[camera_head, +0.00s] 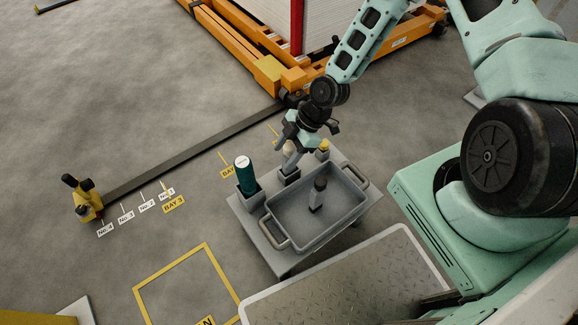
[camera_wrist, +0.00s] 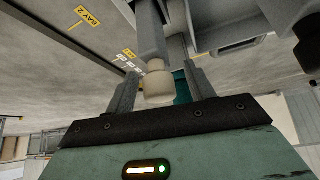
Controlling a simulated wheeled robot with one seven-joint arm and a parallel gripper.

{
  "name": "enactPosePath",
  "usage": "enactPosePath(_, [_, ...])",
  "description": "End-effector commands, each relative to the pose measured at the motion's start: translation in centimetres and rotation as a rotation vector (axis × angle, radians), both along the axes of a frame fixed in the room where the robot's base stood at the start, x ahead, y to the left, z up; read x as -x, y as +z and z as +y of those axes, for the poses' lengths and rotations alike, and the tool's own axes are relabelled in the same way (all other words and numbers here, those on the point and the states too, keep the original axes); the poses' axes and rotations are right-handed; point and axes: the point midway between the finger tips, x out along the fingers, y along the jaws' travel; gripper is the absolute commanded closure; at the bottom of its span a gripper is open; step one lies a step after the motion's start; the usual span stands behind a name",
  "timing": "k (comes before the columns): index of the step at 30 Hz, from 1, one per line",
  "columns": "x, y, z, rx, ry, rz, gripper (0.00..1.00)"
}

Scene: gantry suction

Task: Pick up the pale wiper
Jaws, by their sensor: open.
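The pale wiper (camera_head: 289,150) stands upright in a small grey holder (camera_head: 289,176) on the back edge of the cart. Its cream, rounded end (camera_wrist: 157,84) shows in the wrist view, with a grey shaft beyond it. My gripper (camera_head: 287,147) is at the wiper's top, and its fingers partly hide it in the head view. In the wrist view the two fingers stand on either side of the wiper's end, open. I cannot tell whether either finger touches it.
A teal cylinder (camera_head: 245,174) stands in a holder to the left, and a yellow-topped item (camera_head: 323,146) is close on the right. The grey tray (camera_head: 285,210) in front holds a dark-topped item (camera_head: 318,192). An orange gantry base (camera_head: 265,72) lies behind.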

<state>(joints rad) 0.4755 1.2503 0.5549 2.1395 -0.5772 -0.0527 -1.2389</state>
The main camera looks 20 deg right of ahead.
Motion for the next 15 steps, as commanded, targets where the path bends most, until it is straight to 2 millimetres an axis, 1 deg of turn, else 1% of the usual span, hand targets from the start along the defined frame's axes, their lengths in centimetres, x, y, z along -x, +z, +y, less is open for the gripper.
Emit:
enactPosePath(1, [0.00,-0.35,0.13,0.001,0.000,0.000,0.46])
enactPosePath(6, [-0.01,-0.23,0.12,0.001,-0.001,0.000,0.46])
enactPosePath(7, [-0.01,-0.23,0.12,0.001,-0.001,0.000,0.49])
enactPosePath(8, [-0.01,-0.22,0.12,0.001,-0.001,0.000,0.58])
enactPosePath(9, [-0.01,-0.22,0.13,0.001,-0.001,0.000,0.69])
enactPosePath(11, [-0.01,-0.22,0.13,0.001,-0.001,0.000,0.85])
enactPosePath(12, [-0.01,-0.21,0.12,0.001,-0.001,0.000,0.96])
enactPosePath(13, [-0.01,-0.21,0.12,0.001,-0.001,0.000,1.00])
enactPosePath(15, [-0.01,-0.19,0.12,0.000,-0.001,-0.001,1.00])
